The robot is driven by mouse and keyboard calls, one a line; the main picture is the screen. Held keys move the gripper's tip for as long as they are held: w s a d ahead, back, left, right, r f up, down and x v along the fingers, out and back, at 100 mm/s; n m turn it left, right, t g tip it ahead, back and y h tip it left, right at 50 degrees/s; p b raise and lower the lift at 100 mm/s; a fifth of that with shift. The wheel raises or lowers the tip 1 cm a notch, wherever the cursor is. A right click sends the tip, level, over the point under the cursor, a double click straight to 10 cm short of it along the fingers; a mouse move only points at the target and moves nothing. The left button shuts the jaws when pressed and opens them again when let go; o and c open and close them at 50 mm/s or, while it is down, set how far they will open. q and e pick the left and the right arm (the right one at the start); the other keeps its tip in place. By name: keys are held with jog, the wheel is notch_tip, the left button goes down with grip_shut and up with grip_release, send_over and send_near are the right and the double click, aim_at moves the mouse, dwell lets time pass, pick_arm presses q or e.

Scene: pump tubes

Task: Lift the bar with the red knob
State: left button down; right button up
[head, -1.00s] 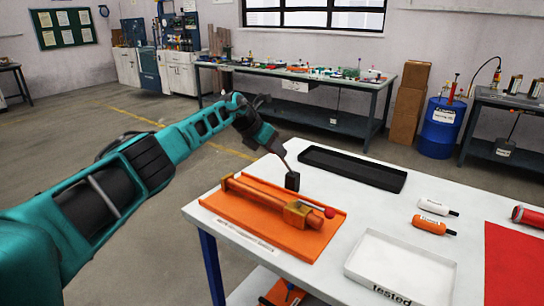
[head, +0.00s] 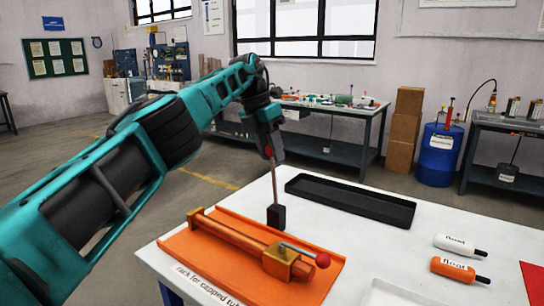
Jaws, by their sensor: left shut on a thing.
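A thin brown bar (head: 272,184) rises nearly upright from a black block (head: 276,217) on the white table, behind the orange rack. A red knob (head: 268,152) shows at its upper end. My left gripper (head: 269,150) is shut at this upper end, and its jaws partly hide the knob. An orange tube (head: 238,238) lies on the rack (head: 184,246). My right gripper is out of view.
A black tray (head: 350,202) lies along the table's far edge. A white tray (head: 378,293) is cut off at the bottom. Open table top lies between them.

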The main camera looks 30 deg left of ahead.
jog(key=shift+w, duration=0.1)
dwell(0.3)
pick_arm(q)
jog(key=c, duration=0.8)
grip_release()
jog(key=shift+w, duration=0.15)
jog(key=shift+a+r+p, duration=0.1)
jog(key=shift+r+p, duration=0.25)
jog(key=shift+r, duration=0.1)
jog(key=p+v, duration=0.8)
jog(key=v, duration=0.4)
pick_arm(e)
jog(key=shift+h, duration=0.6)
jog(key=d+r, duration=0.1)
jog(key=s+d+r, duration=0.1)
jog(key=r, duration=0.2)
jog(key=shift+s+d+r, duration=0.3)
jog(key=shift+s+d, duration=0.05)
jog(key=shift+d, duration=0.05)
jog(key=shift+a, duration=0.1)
